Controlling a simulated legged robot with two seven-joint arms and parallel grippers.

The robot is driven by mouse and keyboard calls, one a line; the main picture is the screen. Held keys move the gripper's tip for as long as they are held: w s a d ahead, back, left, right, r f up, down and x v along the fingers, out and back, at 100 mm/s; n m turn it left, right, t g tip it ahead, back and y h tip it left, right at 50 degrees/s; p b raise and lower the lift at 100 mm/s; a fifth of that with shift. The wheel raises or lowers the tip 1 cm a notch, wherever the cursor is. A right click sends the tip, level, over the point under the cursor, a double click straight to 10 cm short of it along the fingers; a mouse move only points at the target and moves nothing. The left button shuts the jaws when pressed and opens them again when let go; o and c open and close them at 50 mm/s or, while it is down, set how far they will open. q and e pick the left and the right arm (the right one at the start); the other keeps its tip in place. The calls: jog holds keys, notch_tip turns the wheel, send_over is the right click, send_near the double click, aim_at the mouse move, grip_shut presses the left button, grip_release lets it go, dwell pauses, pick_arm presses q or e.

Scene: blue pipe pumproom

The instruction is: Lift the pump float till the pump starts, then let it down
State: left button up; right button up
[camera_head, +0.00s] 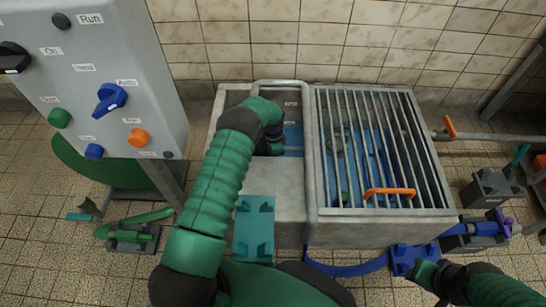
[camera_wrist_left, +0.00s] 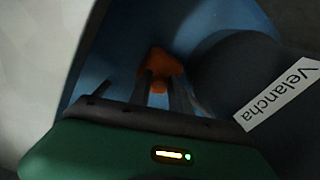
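The pump pit (camera_head: 262,200) is a concrete-edged basin with an open left part and a barred right part. My left arm reaches into the open part, where its gripper is mostly hidden in the head view. In the left wrist view, the two dark fingers of my left gripper (camera_wrist_left: 163,90) stand a little apart. An orange piece (camera_wrist_left: 160,63), perhaps the float, shows between and beyond them; contact is unclear. A dark rounded body (camera_wrist_left: 235,75) labelled "Velancha" is beside it on the right. My right gripper (camera_head: 425,273) is at the lower right, its fingers unclear. The Run lamp (camera_head: 61,20) looks dark.
The grey control panel (camera_head: 95,50) stands at the left, its blue selector (camera_head: 110,98) turned toward "Auto". A barred grate (camera_head: 375,140) with an orange handle (camera_head: 390,191) covers the right part. A blue pipe (camera_head: 345,267) runs along the front. A tiled wall closes the back.

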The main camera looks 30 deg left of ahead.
pick_arm(q)
grip_shut()
dwell(1.1)
